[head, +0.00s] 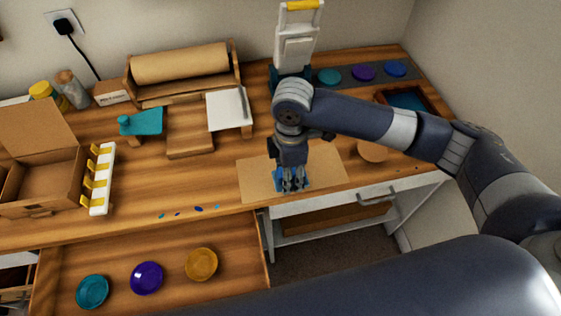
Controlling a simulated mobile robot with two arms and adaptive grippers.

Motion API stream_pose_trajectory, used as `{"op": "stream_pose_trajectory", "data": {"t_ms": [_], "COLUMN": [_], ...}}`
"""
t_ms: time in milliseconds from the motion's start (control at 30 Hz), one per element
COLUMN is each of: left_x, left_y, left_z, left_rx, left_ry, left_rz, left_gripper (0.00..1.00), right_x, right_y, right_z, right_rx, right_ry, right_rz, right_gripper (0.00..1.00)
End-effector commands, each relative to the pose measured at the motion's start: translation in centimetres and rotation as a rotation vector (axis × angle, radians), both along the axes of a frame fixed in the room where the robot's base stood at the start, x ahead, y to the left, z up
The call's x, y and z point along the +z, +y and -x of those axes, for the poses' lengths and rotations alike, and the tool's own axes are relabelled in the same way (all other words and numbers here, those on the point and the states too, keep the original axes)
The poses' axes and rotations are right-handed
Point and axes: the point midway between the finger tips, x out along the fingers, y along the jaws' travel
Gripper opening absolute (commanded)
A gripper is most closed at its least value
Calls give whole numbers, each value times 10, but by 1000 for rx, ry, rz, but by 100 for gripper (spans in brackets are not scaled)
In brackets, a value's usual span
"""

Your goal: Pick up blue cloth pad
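The blue cloth pad (279,182) is near the front edge of the bench, at the lower edge of a tan sheet. It is mostly hidden by my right gripper (292,186), and only small blue parts show around the fingers. My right gripper points down at the pad, with its fingertips at it or just over it. I cannot tell whether the fingers are closed on the pad. My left gripper is not in view.
A tan sheet (328,167) lies under the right gripper. Small blue spots (198,209) mark the bench front. A white press (296,45) stands behind. A cardboard box (45,180) is at left.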

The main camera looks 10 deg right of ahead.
Motion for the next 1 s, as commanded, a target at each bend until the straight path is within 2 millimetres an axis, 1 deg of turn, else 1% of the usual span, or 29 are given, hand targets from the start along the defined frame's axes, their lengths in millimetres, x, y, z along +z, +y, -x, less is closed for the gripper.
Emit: {"op": "stream_pose_trajectory", "data": {"t_ms": [33, 200, 400, 500, 733, 867, 1000], "left_x": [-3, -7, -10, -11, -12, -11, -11], "left_y": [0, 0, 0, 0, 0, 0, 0], "left_z": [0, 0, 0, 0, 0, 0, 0], "left_rx": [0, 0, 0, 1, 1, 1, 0], "left_ry": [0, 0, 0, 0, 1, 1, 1], "left_rz": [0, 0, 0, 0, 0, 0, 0], "left_gripper": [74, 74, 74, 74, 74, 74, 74], "right_x": [-1, 3, 7, 8, 10, 10, 15], "right_y": [-4, -13, -22, -24, -27, -27, -30], "right_z": [13, 49, 82, 92, 103, 103, 99], "right_rx": [3, 3, 2, 0, 0, -6, -83], "right_ry": [1, 0, 1, 0, 0, 0, -2], "right_rz": [0, 0, 1, 1, 0, 0, 2], "right_gripper": [21, 21, 21, 21, 21, 21, 21]}}
